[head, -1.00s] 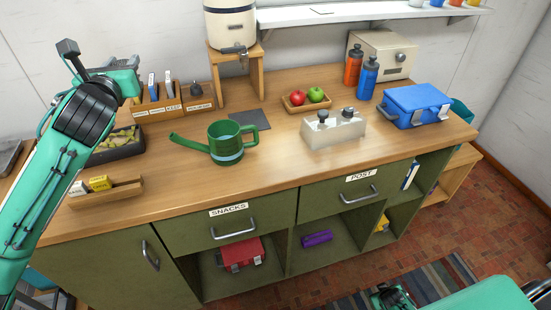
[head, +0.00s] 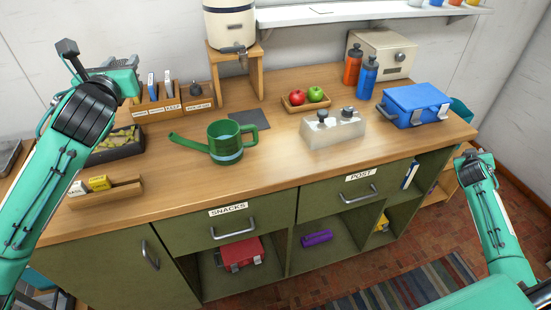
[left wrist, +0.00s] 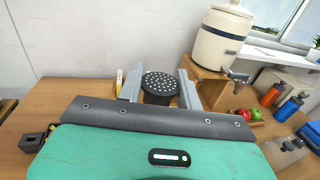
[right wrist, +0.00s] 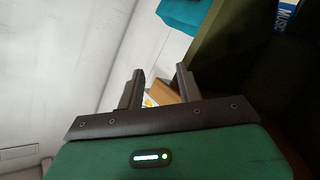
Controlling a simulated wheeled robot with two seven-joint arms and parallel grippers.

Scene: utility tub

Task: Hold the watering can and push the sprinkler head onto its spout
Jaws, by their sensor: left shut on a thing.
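The green watering can (head: 226,144) stands upright on the counter, with a pale blue band, its spout (head: 188,144) pointing left and its handle to the right. Nothing is fitted on the spout tip. My left gripper (left wrist: 160,92) is shut on the sprinkler head (left wrist: 160,82), a black round piece with pale dots on its face, seen in the left wrist view. In the head view the left hand is at the upper left, apart from the can, and the sprinkler head is not clearly seen. My right gripper (right wrist: 160,73) is open and empty, off the counter's right end.
A wooden organizer (head: 159,107), a dark tray (head: 116,147) and a small box holder (head: 106,193) are left of the can. A dispenser (head: 230,24) stands behind it. A pale block with knobs (head: 333,130) and a blue box (head: 414,105) are to the right. Counter in front of the can is clear.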

